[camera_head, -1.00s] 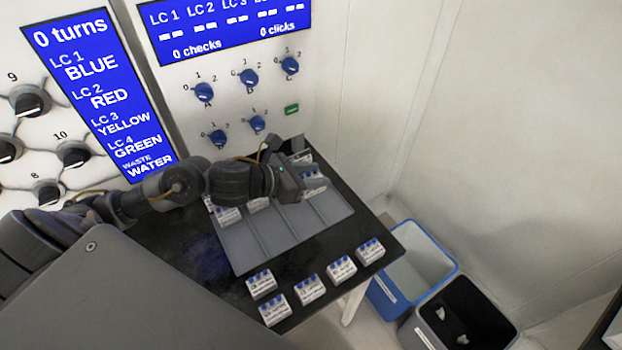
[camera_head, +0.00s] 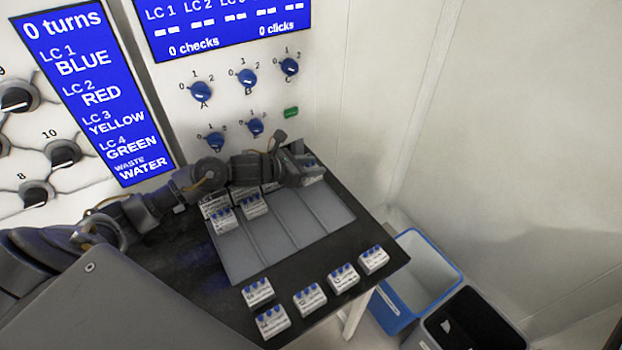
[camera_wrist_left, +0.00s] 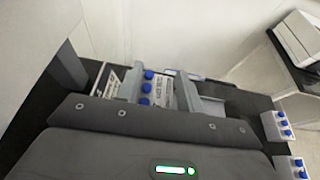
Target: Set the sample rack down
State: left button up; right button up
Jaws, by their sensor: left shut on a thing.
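My left gripper (camera_head: 300,168) reaches over the far right end of the grey tray. It is shut on a white sample rack (camera_head: 313,172) with blue caps. In the left wrist view the held rack (camera_wrist_left: 152,90) sits between the two fingers, its blue caps in a row and its label partly visible. The grey tray (camera_head: 285,242) has long lanes split by low dividers. The gripper hides part of the rack and the tray end, so I cannot tell whether the rack's underside touches the tray. My right gripper is not in view.
Other racks (camera_head: 222,219) stand in the tray's left lanes, partly behind my arm. Several racks (camera_head: 309,299) stand along the black table's front edge. A blue-rimmed bin (camera_head: 418,276) and a black bin (camera_head: 470,325) stand right of the table. A wall panel with knobs (camera_head: 247,78) rises behind.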

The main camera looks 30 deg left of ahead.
pick_arm(q)
jog(key=shift+w+a+f, duration=0.1)
jog(key=shift+w+f, duration=0.1)
jog(key=shift+f, duration=0.05)
jog(key=shift+w+a+f+b, duration=0.1)
jog(key=shift+w+f+b, duration=0.05)
jog(key=shift+f+b, duration=0.2)
notch_tip(320, 180, down, 3)
jog(key=shift+w+f+b, duration=0.1)
jog(key=shift+w+b, duration=0.05)
jog(key=shift+b, duration=0.4)
jog(key=o, duration=0.6)
jog(key=shift+f, duration=0.1)
jog(key=shift+c, duration=0.2)
jog(key=o, duration=0.4)
jog(key=shift+o, duration=0.2)
